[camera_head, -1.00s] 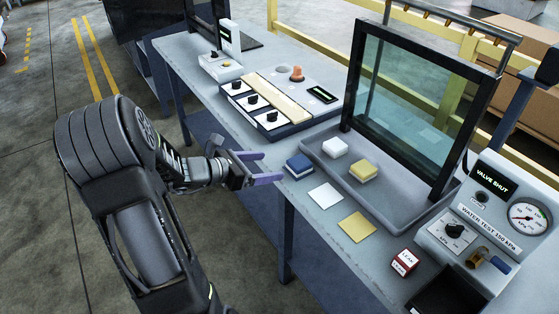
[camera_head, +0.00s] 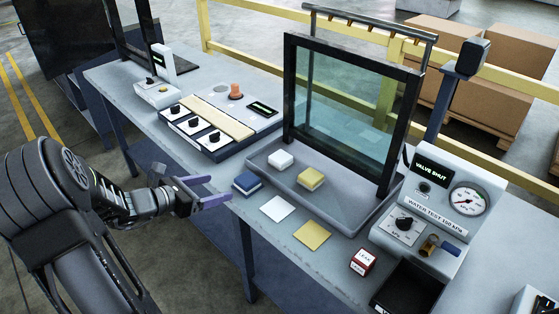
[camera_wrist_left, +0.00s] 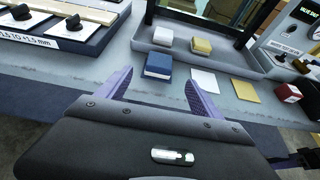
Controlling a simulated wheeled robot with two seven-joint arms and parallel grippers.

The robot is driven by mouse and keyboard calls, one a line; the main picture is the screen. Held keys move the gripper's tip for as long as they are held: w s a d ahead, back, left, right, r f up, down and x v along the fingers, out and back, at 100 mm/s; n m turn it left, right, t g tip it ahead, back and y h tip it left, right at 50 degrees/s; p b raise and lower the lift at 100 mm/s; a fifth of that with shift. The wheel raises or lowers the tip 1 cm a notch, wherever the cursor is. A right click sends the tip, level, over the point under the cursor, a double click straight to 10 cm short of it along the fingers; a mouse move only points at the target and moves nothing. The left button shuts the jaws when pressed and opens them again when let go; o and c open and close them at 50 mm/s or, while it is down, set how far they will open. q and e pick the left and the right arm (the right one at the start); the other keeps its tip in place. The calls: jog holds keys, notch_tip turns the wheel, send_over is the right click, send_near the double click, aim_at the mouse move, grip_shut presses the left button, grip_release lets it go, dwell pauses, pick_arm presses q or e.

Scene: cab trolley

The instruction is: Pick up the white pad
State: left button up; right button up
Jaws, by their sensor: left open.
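The white pad (camera_head: 281,160) is a small block in the grey tray below the glass frame, to the left of a yellow pad (camera_head: 311,179). It also shows in the left wrist view (camera_wrist_left: 163,36). My left gripper (camera_head: 207,191) is open and empty at the table's front edge, apart from the white pad. A blue pad with a pale lower part (camera_head: 247,183) sits on the table just beyond its fingertips. In the left wrist view the two purple fingers (camera_wrist_left: 155,88) stand apart with the blue pad (camera_wrist_left: 158,65) ahead between them.
A flat white square (camera_head: 278,208) and a flat yellow square (camera_head: 312,235) lie on the table before the tray (camera_head: 345,217). A red and white block (camera_head: 363,262) and a gauge box (camera_head: 440,200) stand to the right. A knob panel (camera_head: 220,122) is at the left.

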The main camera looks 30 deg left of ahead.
dwell(0.5)
pick_arm(q)
jog(key=s+d+f+m+g+y, duration=0.1)
jog(key=s+d+f+m+g, duration=0.3)
jog(key=f, duration=0.4)
jog(key=s+d+f+m+g, duration=0.3)
jog(key=d+f+m, duration=0.2)
jog(key=f+m, duration=0.3)
jog(key=s+d+f+m+g+y, duration=0.1)
jog(key=s+d+f+m+g, duration=0.25)
jog(key=f, duration=0.55)
jog(key=s+d+f+m, duration=0.1)
jog(key=s+d+m, duration=0.1)
jog(key=d+m, duration=0.3)
jog(key=s+d+f+m+g+h, duration=0.1)
jog(key=d+m, duration=0.4)
jog(key=d, duration=0.7)
jog(key=s+d+f+m+h, duration=0.1)
jog(key=s+d+f+m, duration=0.2)
jog(key=d, duration=0.6)
jog(key=shift+s+d+m+g, duration=0.2)
jog(key=shift+s+m+g, duration=0.15)
jog(key=shift+s+m, duration=0.85)
jog(key=shift+w, duration=0.1)
jog(key=shift+c, duration=0.4)
